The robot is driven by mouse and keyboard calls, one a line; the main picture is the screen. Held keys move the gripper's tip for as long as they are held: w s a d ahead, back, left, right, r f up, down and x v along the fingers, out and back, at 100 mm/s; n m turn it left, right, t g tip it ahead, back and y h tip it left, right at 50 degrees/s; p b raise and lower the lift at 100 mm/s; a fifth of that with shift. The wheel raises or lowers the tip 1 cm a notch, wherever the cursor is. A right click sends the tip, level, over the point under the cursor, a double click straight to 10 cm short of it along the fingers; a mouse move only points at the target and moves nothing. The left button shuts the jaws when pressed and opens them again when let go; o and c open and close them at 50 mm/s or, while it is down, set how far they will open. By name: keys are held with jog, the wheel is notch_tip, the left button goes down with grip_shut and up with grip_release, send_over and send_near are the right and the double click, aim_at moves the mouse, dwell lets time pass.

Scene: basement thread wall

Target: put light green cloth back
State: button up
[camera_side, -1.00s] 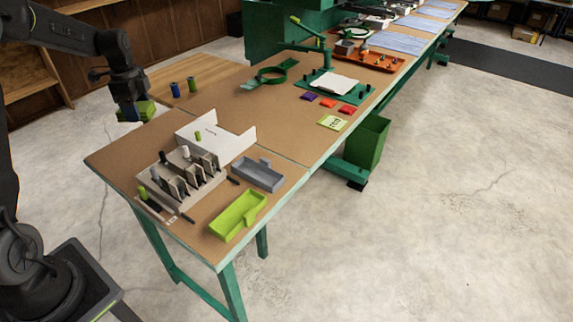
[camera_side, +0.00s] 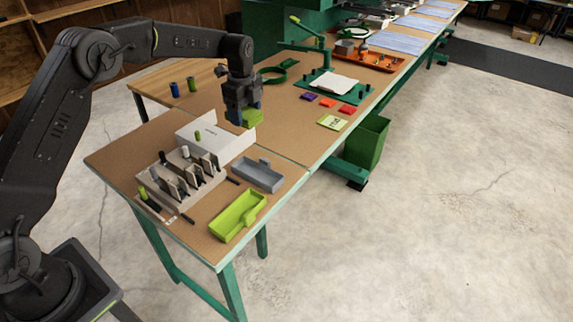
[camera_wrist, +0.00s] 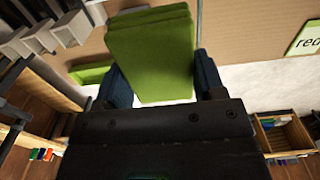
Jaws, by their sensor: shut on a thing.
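The light green cloth (camera_wrist: 152,55) is a folded, layered stack between the two fingers of my gripper (camera_wrist: 160,85) in the wrist view. In the side view my gripper (camera_side: 243,112) is shut on the cloth (camera_side: 251,117) and points down above the workbench, behind the white box. The cloth's lower part shows below the fingers. A lime green tray (camera_side: 232,222), empty, lies at the near edge of the bench. A green-yellow card (camera_side: 332,122) lies to the right of my gripper.
A grey tray (camera_side: 258,177) lies beside the lime tray. A rack (camera_side: 178,180) with upright dividers and a white box (camera_side: 208,138) stand at the left. Purple and red cloths (camera_side: 347,109) lie farther back near a green mat (camera_side: 325,92).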

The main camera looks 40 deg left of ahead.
notch_tip(320, 180, down, 2)
jog(key=shift+f, duration=0.1)
send_over(288, 165)
notch_tip(288, 165, down, 7)
jog(key=shift+f, duration=2.15)
jog(key=shift+f, duration=0.15)
jog(key=o, duration=0.9)
jog(key=shift+c, duration=0.2)
